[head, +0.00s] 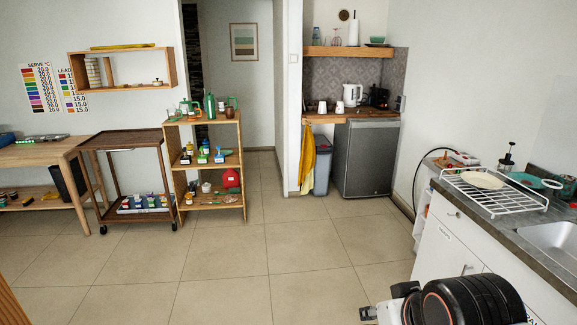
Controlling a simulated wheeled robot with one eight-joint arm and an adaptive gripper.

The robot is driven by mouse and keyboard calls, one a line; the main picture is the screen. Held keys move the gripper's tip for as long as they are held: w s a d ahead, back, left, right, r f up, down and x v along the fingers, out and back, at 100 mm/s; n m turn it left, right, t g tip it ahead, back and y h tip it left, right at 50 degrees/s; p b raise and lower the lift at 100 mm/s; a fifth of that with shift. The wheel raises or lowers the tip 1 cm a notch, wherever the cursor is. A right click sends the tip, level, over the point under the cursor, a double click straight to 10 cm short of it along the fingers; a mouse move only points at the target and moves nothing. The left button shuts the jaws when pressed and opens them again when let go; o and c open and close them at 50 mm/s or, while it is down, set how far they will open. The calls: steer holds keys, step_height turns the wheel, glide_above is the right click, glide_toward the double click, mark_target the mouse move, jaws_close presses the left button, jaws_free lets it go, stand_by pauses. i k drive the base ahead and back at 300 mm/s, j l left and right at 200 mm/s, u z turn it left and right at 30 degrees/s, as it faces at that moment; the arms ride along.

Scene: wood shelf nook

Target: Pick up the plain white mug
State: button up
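Two small white cups or mugs stand on the far nook counter, a left one (322,107) and a right one (340,107). They are too small to tell whether either is plain. A small white vessel (206,187) stands on the lower level of the open wooden shelf; I cannot tell if it is a mug. Part of my own arm shows at the bottom right, far from these things. My gripper's fingers are not in view.
A white kettle (352,95) stands behind the right mug. A grey fridge (367,160) and a bin (322,172) are below. The wooden shelf (213,157) and dark cart (128,142) stand left. A sink counter (480,207) is right. The middle floor (270,240) is clear.

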mark_target(322, 107)
steer(key=i+z, duration=0.1)
steer(key=i, duration=0.95)
steer(key=i+z, duration=0.1)
steer(key=i, duration=1.95)
steer(key=i+z, duration=0.1)
steer(key=i, duration=0.9)
steer(key=i+l, duration=0.35)
steer(key=i, duration=0.15)
steer(key=i+l, duration=0.35)
steer(key=i, duration=0.15)
steer(key=i+l+z, duration=0.1)
steer(key=i+l, duration=0.25)
steer(key=i, duration=0.15)
steer(key=i+l, duration=0.15)
steer(key=l, duration=0.25)
steer(key=i+l, duration=0.15)
steer(key=l, duration=0.2)
